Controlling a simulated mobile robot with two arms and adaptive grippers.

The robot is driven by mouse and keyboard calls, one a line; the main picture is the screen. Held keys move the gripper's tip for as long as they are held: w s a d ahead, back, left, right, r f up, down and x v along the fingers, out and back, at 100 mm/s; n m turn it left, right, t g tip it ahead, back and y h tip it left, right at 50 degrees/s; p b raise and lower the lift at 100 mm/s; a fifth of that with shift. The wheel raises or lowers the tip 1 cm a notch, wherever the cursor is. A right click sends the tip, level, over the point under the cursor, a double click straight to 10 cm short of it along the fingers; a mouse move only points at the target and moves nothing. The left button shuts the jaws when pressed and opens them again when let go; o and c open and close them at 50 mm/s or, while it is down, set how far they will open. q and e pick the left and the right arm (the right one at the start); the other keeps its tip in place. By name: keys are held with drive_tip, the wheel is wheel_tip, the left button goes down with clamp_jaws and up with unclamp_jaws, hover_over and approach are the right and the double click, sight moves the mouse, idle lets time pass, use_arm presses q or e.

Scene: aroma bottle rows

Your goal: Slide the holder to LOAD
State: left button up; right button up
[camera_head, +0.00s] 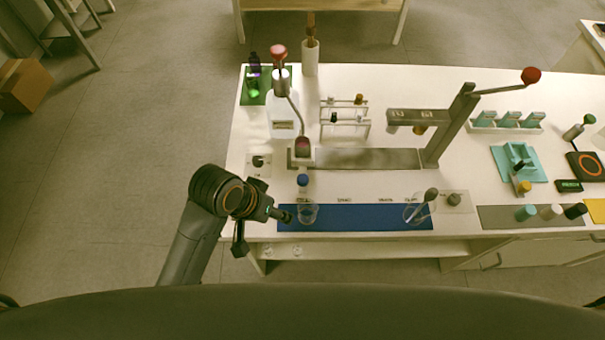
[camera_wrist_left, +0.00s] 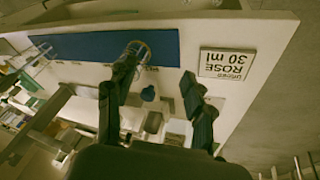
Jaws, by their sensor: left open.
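A small whitish block with a dark red top (camera_head: 302,150), which looks like the holder, sits at the left end of a grey metal rail (camera_head: 370,159). I cannot read any LOAD marking on the rail. My left gripper (camera_head: 266,222) is open and empty at the table's front left edge, in front of and to the left of the block, apart from it. In the left wrist view the two fingers (camera_wrist_left: 158,82) are spread, with a blue round cap (camera_wrist_left: 148,93) showing beyond them. My right gripper is not in view.
A glass beaker (camera_head: 308,213) stands on the blue mat (camera_head: 365,218), close to my left gripper. A press with a red-knobbed lever (camera_head: 530,76) stands at the rail's right end. A pump bottle (camera_head: 283,117) stands behind. A ROSE 30 ml sign (camera_wrist_left: 228,64) lies nearby.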

use_arm(q)
drive_tip(key=w+d+r+m+g, duration=0.2)
drive_tip(key=w+d+r+m, duration=0.15)
drive_tip(key=w+d, duration=0.4)
drive_tip(key=y, duration=0.4)
approach(303, 179)
drive_tip(key=shift+m, duration=0.35)
drive_tip(key=f, duration=0.4)
drive_tip(key=f+p, duration=0.1)
drive_tip(key=f, duration=0.3)
drive_tip(key=shift+w+a+f, duration=0.2)
drive_tip(key=shift+f, duration=0.2)
clamp_jaws()
drive_tip(key=shift+r, duration=0.1)
